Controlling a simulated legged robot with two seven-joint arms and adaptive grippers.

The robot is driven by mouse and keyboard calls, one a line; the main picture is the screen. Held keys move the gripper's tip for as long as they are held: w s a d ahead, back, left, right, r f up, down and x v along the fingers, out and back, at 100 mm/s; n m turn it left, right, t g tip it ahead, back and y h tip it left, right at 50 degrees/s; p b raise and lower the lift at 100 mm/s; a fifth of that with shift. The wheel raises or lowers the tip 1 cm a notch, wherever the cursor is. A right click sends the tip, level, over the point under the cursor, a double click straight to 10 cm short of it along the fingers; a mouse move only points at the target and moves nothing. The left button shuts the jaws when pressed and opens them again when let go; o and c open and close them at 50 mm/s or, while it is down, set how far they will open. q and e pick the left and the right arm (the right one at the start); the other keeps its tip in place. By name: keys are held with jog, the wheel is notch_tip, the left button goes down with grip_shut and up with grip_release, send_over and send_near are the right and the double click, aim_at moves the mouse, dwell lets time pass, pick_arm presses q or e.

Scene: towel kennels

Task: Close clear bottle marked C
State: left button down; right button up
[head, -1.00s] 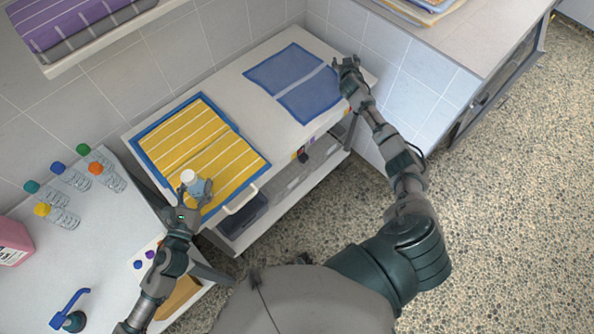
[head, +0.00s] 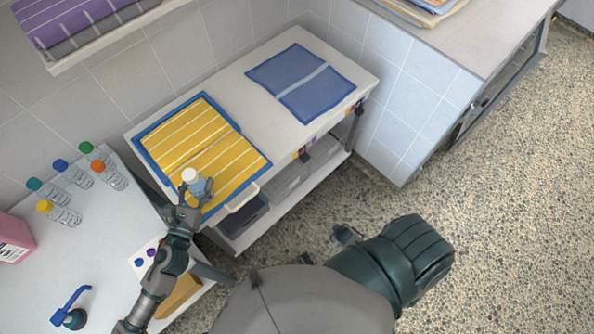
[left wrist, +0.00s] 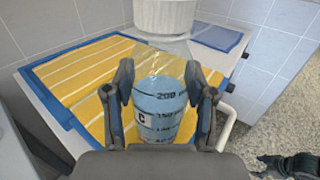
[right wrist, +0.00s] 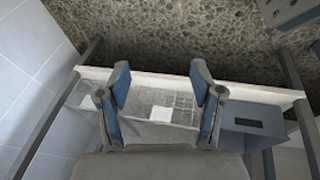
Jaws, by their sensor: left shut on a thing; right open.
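The clear bottle marked C (left wrist: 160,113) holds blue liquid and has volume marks. It stands out in the head view (head: 199,187), above the yellow striped towel. A white cap (left wrist: 165,15) is at its top; I cannot tell how tight it sits. My left gripper (head: 194,191) is shut around the bottle's body, one finger on each side in the left wrist view. My right gripper (right wrist: 161,78) is open and empty, facing the cart's lower shelf; in the head view it is low, beside my body.
The yellow towel (head: 225,165) and a blue towel (head: 318,95) lie on the white cart top. Several capped bottles (head: 75,176), a pink container (head: 14,240) and a blue pump (head: 70,310) stand on the left counter. Bare cart top lies between the towels.

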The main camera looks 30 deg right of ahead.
pick_arm(q)
jog(key=shift+d, duration=0.15)
pick_arm(e)
jog(key=s+a+f+g+y, duration=0.2)
jog(key=s+a, duration=0.7)
jog(key=a, duration=0.2)
jog(key=shift+a, duration=0.4)
jog(key=shift+f, duration=0.1)
